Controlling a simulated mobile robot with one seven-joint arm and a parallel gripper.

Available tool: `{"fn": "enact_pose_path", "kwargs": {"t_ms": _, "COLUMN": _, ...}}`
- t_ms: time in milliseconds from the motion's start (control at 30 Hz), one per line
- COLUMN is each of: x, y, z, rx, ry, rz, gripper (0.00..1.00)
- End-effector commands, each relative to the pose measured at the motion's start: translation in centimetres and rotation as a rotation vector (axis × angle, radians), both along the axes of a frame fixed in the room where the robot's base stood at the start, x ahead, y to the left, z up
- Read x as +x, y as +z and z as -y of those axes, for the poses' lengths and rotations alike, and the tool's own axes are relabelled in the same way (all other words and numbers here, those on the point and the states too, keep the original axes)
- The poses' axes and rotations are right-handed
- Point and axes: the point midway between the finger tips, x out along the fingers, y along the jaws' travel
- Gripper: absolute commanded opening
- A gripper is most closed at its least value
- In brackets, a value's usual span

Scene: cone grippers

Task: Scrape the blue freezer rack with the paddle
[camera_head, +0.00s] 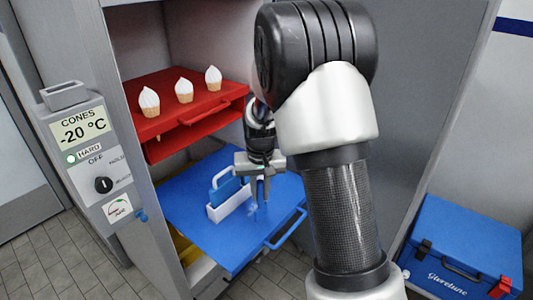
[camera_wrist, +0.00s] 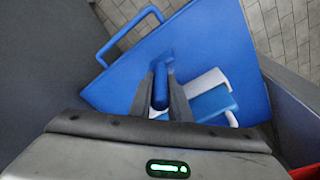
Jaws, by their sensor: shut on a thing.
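The blue freezer rack (camera_head: 185,208) is pulled out of the cabinet below the red rack, and its blue front handle (camera_head: 287,228) sticks out. It also fills the middle of the wrist view (camera_wrist: 120,82). My gripper (camera_head: 261,192) is low over the rack. In the wrist view my gripper (camera_wrist: 160,92) is shut on a slim blue piece (camera_wrist: 162,88), seemingly the paddle. Its lower end (camera_head: 261,208) is close to the rack surface; I cannot tell whether it touches. Pale marks lie on the rack beside it.
A white holder (camera_head: 233,206) with a blue, white-handled tool (camera_head: 226,190) stands on the rack just left of my gripper. The red rack (camera_head: 180,92) above carries three white-topped cones (camera_head: 184,91). A blue cool box (camera_head: 455,250) stands on the floor at right.

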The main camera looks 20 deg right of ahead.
Motion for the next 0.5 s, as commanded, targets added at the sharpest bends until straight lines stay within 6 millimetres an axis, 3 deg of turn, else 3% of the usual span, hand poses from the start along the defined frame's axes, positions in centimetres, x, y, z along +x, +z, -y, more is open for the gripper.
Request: {"fn": "enact_pose_path", "kwargs": {"t_ms": 500, "x": 0.2, "y": 4.7, "z": 0.3, "rx": 0.001, "ry": 0.001, "rz": 0.001, "gripper": 0.00}}
